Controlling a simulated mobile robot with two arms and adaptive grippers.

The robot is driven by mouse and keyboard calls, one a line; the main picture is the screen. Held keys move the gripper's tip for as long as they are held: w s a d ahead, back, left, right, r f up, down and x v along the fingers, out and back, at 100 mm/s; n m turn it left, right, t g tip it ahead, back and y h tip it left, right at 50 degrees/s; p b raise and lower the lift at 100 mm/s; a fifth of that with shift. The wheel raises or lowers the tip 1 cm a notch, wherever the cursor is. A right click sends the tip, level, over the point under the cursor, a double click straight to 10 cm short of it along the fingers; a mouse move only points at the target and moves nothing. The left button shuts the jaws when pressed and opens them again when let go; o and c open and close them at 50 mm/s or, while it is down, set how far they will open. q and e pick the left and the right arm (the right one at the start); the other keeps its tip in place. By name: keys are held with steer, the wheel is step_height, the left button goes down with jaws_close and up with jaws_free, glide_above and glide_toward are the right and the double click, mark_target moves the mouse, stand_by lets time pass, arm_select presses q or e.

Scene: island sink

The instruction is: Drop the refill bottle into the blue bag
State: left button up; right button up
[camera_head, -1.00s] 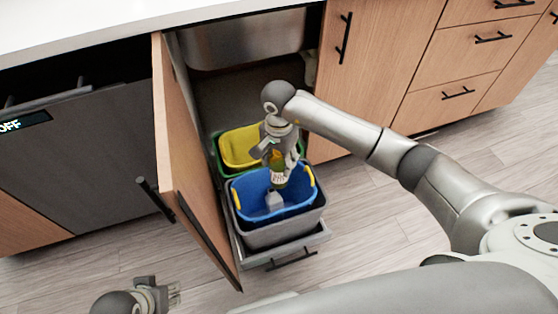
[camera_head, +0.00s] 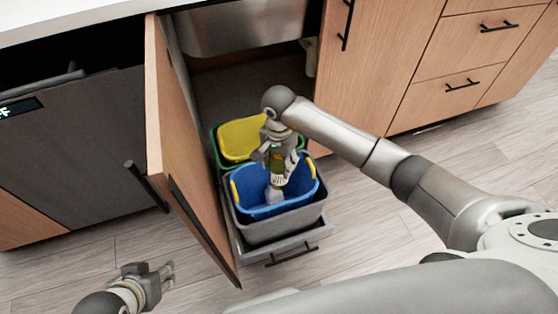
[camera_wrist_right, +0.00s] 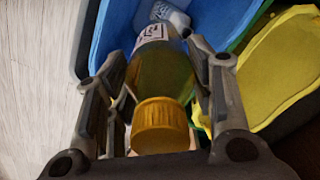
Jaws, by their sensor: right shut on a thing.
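The refill bottle (camera_head: 278,168) is green-yellow with a white label. In the right wrist view the bottle (camera_wrist_right: 160,75) shows its orange cap towards the camera. My right gripper (camera_head: 277,158) is shut on it, with one finger on each side in the wrist view (camera_wrist_right: 155,100). The bottle hangs over the open blue bag (camera_head: 243,204), its lower end pointing into the opening. The bag also shows in the wrist view (camera_wrist_right: 108,40). My left gripper (camera_head: 166,276) is low at the left, away from the bin; its finger gap is unclear.
The blue bag lines a grey bin (camera_head: 270,231) in a pulled-out drawer. A pale item (camera_head: 273,194) lies inside the bag. A yellow-lined green bin (camera_head: 238,138) stands behind. The open cabinet door (camera_head: 182,155) is close on the left. Floor is free in front.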

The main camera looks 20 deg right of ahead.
steer(key=o, duration=1.2)
step_height(320, 180, up, 12)
steer(key=shift+r, duration=0.1)
